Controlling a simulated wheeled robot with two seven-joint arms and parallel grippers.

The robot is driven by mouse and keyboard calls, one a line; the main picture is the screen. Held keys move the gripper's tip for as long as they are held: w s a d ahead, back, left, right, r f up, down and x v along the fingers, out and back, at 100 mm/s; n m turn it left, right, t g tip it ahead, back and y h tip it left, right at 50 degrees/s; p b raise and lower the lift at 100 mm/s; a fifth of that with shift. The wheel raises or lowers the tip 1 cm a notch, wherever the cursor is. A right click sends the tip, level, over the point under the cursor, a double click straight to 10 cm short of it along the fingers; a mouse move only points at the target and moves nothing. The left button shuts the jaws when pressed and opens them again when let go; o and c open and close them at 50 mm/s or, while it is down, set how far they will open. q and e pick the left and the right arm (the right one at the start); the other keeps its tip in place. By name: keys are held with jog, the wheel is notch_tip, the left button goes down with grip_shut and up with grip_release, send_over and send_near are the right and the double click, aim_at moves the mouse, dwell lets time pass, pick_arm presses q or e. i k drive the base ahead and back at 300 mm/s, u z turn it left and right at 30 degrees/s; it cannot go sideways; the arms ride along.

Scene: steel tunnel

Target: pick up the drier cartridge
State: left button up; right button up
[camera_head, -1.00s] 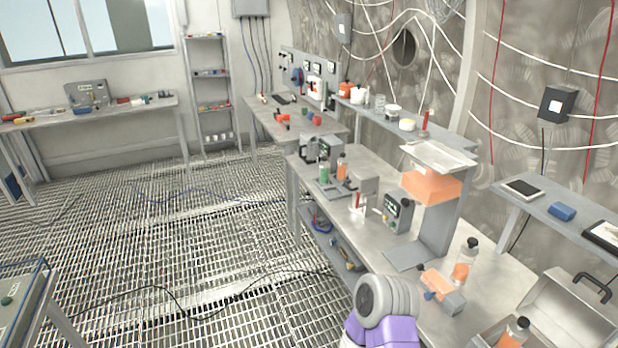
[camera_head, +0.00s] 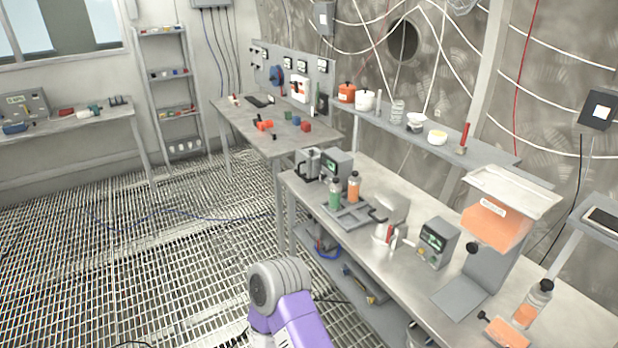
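I cannot tell for sure which item is the drier cartridge. A clear bottle with orange fill and a dark cap (camera_head: 533,304) stands upright at the right of the near bench (camera_head: 405,283). A smaller orange container with a dark top (camera_head: 353,187) stands beside a green one (camera_head: 334,196) at a grey rack (camera_head: 350,216) farther back on that bench. An orange block with a dark knob (camera_head: 503,332) lies at the bottom right, partly cut off. Neither of my grippers shows; only a purple and grey arm link of mine is at the bottom.
A grey stand with an orange hopper (camera_head: 495,226) rises from the near bench. A grey meter box (camera_head: 437,241) and a grey holder (camera_head: 389,210) stand left of it. A shelf (camera_head: 475,153) runs behind. Open grating floor (camera_head: 130,250) lies left.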

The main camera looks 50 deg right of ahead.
aim_at(354, 180)
jog(key=z, duration=0.35)
jog(key=i, duration=1.6)
jog(key=z, duration=0.95)
